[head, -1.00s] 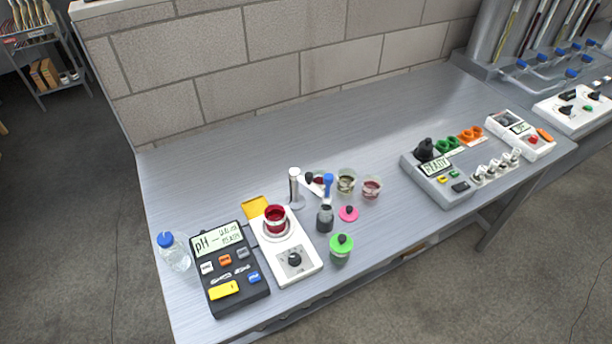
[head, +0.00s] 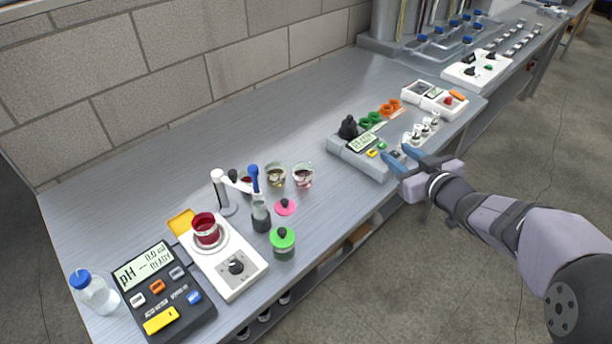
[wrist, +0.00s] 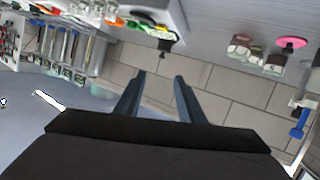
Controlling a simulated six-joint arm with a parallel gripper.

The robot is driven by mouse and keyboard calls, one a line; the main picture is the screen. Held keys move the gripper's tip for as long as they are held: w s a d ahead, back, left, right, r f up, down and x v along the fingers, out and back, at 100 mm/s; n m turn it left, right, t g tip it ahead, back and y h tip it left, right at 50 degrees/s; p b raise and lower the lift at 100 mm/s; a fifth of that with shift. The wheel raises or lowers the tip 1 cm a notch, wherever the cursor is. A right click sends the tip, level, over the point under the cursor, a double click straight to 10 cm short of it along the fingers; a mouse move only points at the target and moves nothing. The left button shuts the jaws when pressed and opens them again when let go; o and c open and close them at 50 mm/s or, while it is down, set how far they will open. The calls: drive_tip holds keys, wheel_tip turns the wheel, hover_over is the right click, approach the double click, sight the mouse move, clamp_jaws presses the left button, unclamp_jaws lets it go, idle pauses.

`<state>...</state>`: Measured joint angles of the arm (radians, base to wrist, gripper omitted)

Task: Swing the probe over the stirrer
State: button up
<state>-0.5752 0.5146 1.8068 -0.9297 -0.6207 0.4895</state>
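The probe (head: 254,178) has a blue top and hangs from a white arm on a stand with a pale upright post (head: 219,188). Its lower end is at a small bottle of dark liquid (head: 261,216); how deep is unclear. The stirrer (head: 239,268) is a white box with a black knob, left of the probe. A cup of red liquid (head: 206,229) stands on its round plate. My gripper (head: 397,152) is open and empty, far right of the probe by the grey READY instrument (head: 361,158). In the wrist view the fingers (wrist: 160,76) are apart, and the blue probe (wrist: 299,122) shows at the right edge.
A green-lidded jar (head: 283,243), a pink disc (head: 285,207) and two small beakers (head: 275,175) (head: 303,175) stand near the probe. A black pH meter (head: 164,290) and a bottle (head: 94,292) are at the left. The bench behind is clear.

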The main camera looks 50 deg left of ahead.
drive_tip(key=s+a+f+n+g+y+b, duration=0.15)
drive_tip(key=s+a+n+g+y, duration=0.45)
drive_tip(key=s+a, duration=0.6)
drive_tip(key=n+g+h+b, duration=0.2)
drive_tip(key=n+g+h, duration=0.15)
drive_tip(key=g, duration=0.45)
approach(232, 172)
wheel_tip(232, 172, down, 2)
drive_tip(key=w, duration=0.1)
drive_tip(key=shift+s+a+r+m+y+p, duration=0.2)
drive_tip(key=shift+s+a+y+p, duration=0.15)
drive_tip(key=shift+s+a, duration=0.2)
drive_tip(key=shift+s+a+r+m+y+p, duration=0.1)
drive_tip(key=shift+s+a+m+y+p, duration=0.1)
drive_tip(key=shift+s+a+p, duration=0.25)
drive_tip(key=shift+p+x, duration=0.65)
drive_tip(key=shift+x, duration=3.25)
clamp_jaws()
